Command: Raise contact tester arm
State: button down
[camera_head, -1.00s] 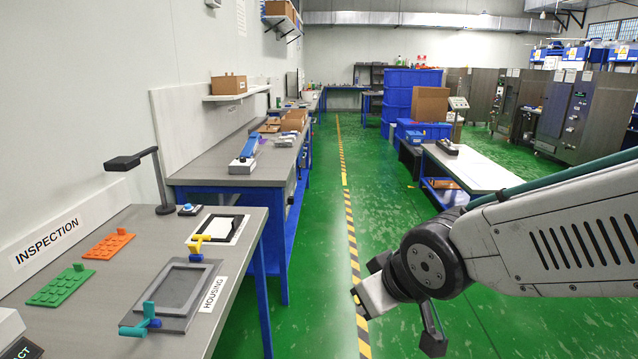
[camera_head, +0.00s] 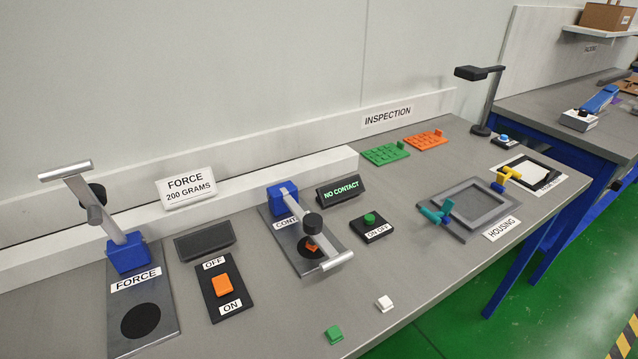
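The contact tester has a grey base plate (camera_head: 328,240) and a blue hinge block (camera_head: 283,195). Its silver arm slants down from the block toward the front right. A black round weight (camera_head: 312,223) sits on the arm, and a silver crossbar handle (camera_head: 337,261) is at its end. The arm is lowered, with a small orange piece (camera_head: 313,245) just below the weight; I cannot tell whether they touch. The display (camera_head: 340,189) behind it reads NO CONTACT in green. My gripper is not in this view.
The force tester's arm (camera_head: 92,207) stands raised at left, by an orange rocker switch (camera_head: 221,285). A green button (camera_head: 370,218) is right of the contact tester. Green (camera_head: 334,334) and white (camera_head: 385,303) keys lie near the front edge. The housing fixture (camera_head: 473,206) is further right.

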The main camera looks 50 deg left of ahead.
aim_at(312, 223)
jog(key=u, duration=1.1)
